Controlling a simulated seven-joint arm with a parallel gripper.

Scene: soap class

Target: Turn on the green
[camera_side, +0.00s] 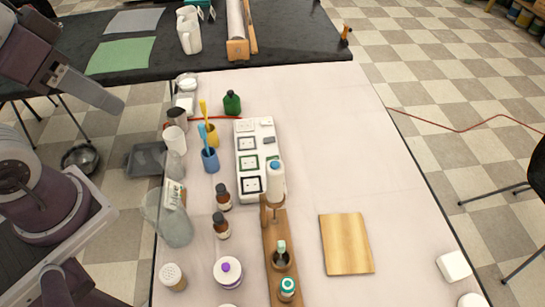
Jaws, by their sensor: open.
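A white board (257,135) with several sockets and small switches lies lengthwise near the table's middle. One socket with a green frame (249,163) sits between two dark-framed sockets (247,144). A small dark switch (268,140) sits at the right edge of the board; a switch beside the green frame is too small to read. A white bottle with a blue cap (276,180) stands in front of the board's near right corner and partly hides it. My gripper (115,103) is at the upper left, off the table's left side, open, empty and well away from the board.
Left of the board stand a blue cup (210,160), a yellow cup (211,136) and two brown bottles (222,199). A green bottle (232,102) stands behind. A wooden rack (281,248) and wooden board (346,244) lie in front. The table's right side is mostly clear.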

